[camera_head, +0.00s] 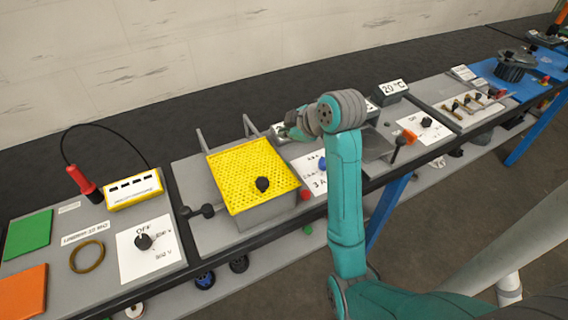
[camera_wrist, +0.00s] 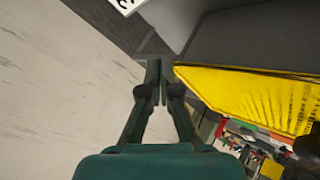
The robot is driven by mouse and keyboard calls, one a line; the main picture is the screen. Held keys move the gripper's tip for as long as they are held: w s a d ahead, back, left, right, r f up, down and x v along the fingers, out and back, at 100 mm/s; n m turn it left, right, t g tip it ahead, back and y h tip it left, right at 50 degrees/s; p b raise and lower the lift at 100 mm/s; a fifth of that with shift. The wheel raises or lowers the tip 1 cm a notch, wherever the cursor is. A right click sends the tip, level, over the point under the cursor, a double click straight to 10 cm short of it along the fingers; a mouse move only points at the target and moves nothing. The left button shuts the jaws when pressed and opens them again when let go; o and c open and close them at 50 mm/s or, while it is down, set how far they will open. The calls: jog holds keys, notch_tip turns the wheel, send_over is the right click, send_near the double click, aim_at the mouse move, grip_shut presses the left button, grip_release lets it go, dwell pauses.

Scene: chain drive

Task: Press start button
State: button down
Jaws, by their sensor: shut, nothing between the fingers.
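A small red button (camera_head: 306,194) sits on the bench by the front right corner of the yellow perforated guard (camera_head: 240,165). A small green round thing (camera_head: 308,229) shows below the bench's front edge; I cannot tell whether it is a button. No start label is readable. My gripper (camera_head: 290,130) is behind and right of the guard, partly hidden by my arm and apart from both round things. In the wrist view my gripper (camera_wrist: 155,68) is shut and empty, with the yellow guard (camera_wrist: 260,95) to its right. Neither round thing can be made out there.
A blue knob (camera_head: 322,163) on a white panel stands right of the guard, partly behind my arm. A black knob (camera_head: 262,184) is on the guard. A dial panel (camera_head: 148,245) is at left.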

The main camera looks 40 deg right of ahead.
jog(key=shift+f, duration=0.15)
jog(key=shift+f, duration=4.25)
jog(key=shift+f, duration=0.1)
jog(key=shift+f, duration=0.3)
jog(key=shift+f, duration=0.55)
jog(key=shift+r, duration=0.95)
jog(key=shift+r, duration=2.5)
